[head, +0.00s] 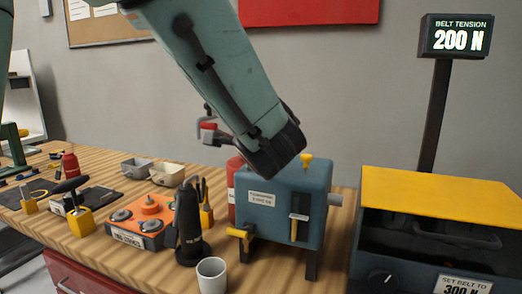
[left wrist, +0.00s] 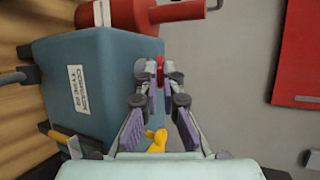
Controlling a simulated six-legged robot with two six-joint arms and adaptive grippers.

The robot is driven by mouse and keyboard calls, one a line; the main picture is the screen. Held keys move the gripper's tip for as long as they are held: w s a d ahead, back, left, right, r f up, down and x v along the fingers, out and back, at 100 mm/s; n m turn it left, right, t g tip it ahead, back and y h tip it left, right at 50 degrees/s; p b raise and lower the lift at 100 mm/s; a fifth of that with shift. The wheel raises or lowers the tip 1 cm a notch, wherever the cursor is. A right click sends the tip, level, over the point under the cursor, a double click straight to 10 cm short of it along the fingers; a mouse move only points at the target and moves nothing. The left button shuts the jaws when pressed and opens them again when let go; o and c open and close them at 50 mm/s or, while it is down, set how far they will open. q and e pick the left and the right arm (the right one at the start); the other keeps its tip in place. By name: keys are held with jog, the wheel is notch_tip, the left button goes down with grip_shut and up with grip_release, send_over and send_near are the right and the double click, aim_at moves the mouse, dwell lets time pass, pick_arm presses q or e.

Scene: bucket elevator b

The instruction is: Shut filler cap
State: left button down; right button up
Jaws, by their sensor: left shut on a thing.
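The blue box (head: 285,205) stands on the wooden bench, with a label and a yellow knob (head: 307,161) on top. It also shows in the left wrist view (left wrist: 95,85). My left arm reaches over the box and hides part of its top. I cannot tell whether this piece is the filler cap. My right gripper is in no view.
A red can (head: 233,185) stands close behind the box's left side. A black tool (head: 187,225), a white cup (head: 212,273) and an orange unit (head: 140,220) crowd the bench at left. A yellow-topped cabinet (head: 435,192) stands at right.

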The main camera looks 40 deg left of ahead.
pick_arm(q)
jog(key=shift+s+f+t+y+b, duration=0.2)
jog(key=shift+f+t+y+b, duration=0.3)
jog(key=shift+f+t+b, duration=0.65)
jog(key=shift+d+r+n+t+b, duration=0.1)
jog(key=shift+n+t+b, duration=0.25)
jog(key=shift+b, duration=0.95)
jog(key=c, duration=1.5)
grip_release()
jog(key=shift+d, duration=0.15)
jog(key=shift+s, duration=0.1)
